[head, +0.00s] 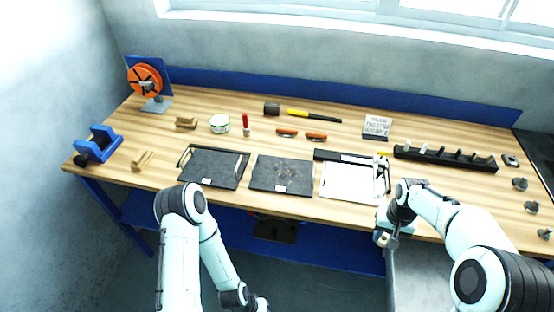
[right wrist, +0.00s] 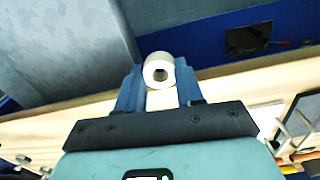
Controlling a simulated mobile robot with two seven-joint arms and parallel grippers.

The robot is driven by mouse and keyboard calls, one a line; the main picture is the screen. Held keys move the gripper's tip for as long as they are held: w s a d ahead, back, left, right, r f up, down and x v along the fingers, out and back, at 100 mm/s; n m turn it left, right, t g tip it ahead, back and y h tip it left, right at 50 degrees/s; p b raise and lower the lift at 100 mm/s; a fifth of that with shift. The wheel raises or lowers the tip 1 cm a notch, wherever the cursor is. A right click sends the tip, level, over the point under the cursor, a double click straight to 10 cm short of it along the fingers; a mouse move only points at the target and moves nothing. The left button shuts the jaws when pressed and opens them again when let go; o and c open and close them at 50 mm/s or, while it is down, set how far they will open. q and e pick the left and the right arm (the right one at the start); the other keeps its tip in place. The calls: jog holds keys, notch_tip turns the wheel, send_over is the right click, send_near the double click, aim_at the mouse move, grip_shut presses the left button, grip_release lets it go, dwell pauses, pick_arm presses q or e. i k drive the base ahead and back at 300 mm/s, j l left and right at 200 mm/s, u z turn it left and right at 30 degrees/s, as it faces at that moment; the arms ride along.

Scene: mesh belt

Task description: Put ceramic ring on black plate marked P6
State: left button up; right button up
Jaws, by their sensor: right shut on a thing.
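My right gripper (head: 384,238) is at the front edge of the bench, to the right of the white board. In the right wrist view its blue fingers (right wrist: 160,92) are shut on a cream ceramic ring (right wrist: 157,59), whose hole faces the camera. Two black plates lie on the bench, one at the left (head: 212,165) and one in the middle (head: 282,172). Each has a small white label at its front edge, too small to read, so I cannot tell which is P6. My left arm shows at the bottom, but its gripper is out of the picture.
A white board (head: 350,183) lies right of the plates. A black rack (head: 445,157) stands behind it at right. A blue cradle (head: 98,144), an orange reel (head: 144,80), a white tub (head: 220,124) and several tools stand at the left and back. A grey surface (head: 430,275) is below my right gripper.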

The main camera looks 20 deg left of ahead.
aim_at(214, 167)
jog(key=u, duration=1.4)
